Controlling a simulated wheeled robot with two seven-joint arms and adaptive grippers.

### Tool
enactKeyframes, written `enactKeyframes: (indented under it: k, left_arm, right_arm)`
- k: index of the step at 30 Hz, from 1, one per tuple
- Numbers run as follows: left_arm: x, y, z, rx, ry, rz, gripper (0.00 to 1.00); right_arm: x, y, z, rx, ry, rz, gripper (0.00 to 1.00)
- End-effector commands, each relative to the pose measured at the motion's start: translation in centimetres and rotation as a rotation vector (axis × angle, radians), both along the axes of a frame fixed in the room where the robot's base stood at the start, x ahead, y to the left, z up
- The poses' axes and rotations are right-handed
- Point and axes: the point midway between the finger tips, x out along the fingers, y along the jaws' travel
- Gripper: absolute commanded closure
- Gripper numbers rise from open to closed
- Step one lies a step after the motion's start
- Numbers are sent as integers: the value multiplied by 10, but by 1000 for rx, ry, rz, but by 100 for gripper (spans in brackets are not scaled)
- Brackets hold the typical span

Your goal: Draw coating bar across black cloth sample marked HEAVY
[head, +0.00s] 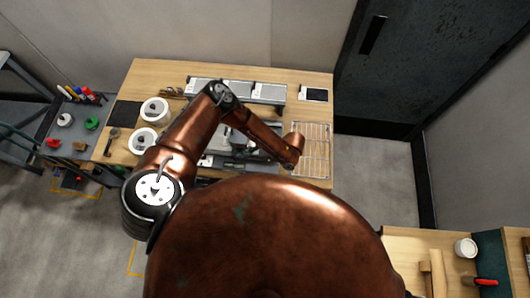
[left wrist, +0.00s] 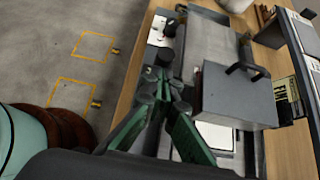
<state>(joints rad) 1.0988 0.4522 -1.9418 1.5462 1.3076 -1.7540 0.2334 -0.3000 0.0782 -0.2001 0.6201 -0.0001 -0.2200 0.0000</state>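My left arm reaches in from the left over the workbench (head: 120,88). A flat black piece (head: 126,114), possibly cloth, lies at the bench's left end, away from the gripper. No HEAVY marking is readable. My right gripper is not in view.
A grey block with a black handle (left wrist: 238,95) stands right of the fingers. A yellow FINE label (left wrist: 287,94) is farther right. White tubs (head: 155,110) stand at left. A wire rack (head: 314,150) lies at right, and grey trays (head: 268,92) at the back.

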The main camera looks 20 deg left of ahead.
Motion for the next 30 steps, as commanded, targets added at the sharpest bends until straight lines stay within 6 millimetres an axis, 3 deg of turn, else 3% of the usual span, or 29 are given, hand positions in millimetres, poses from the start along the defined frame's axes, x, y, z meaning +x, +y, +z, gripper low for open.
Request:
enactKeyframes:
  k: [30]
  left_arm:
    - [-9,30,1,4,2,1,100]
  right_arm:
    - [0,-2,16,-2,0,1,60]
